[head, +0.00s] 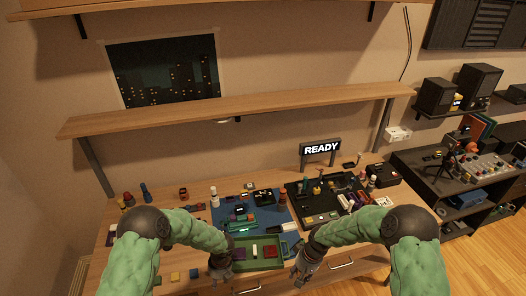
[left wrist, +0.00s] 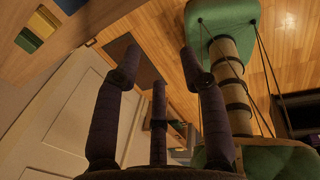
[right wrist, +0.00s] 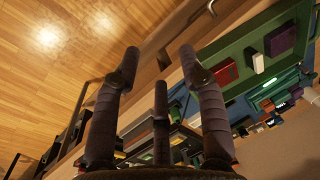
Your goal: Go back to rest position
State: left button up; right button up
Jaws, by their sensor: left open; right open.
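My left gripper (head: 220,270) hangs at the table's front edge, just left of a green tray in the head view. In the left wrist view its fingers (left wrist: 160,75) are spread with nothing between them. My right gripper (head: 302,270) is at the front edge, just right of the tray. In the right wrist view its fingers (right wrist: 160,75) are also apart and empty. The green tray (head: 240,266) lies between the two grippers and holds a few small blocks; its rim also shows in the right wrist view (right wrist: 232,50).
The wooden table carries a blue mat (head: 285,219) and a dark mat (head: 293,191) with many small parts. A lit READY sign (head: 320,149) stands at the back. A shelf (head: 240,108) spans above. A black equipment rack (head: 430,185) stands at the right.

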pick_arm(q)
jog(key=s+d+f+n+h+b, duration=0.3)
jog(key=s+f+n+b, duration=0.5)
jog(key=n, duration=1)
jog(key=s+d+f+n+h+b, duration=0.3)
jog(key=s+f+n+b, duration=0.6)
jog(key=n, duration=0.8)
notch_tip(320, 180, down, 3)
jog(key=shift+s+d+f+n+t, duration=0.1)
jog(key=shift+s+d+n+t, duration=0.3)
jog(key=shift+s, duration=0.55)
pick_arm(e)
jog(key=s+a+f+m+y, duration=0.1)
jog(key=s+f, duration=0.8)
jog(key=f, duration=0.3)
jog(key=s+a+f+m, duration=0.2)
jog(key=s+f, duration=0.8)
jog(key=f, duration=0.2)
jog(key=shift+s+a+t+y, duration=0.15)
jog(key=shift+a+t+y, duration=0.15)
jog(key=shift+y, duration=0.1)
pick_arm(q)
jog(key=shift+d, duration=0.1)
pick_arm(e)
jog(key=shift+f, duration=0.1)
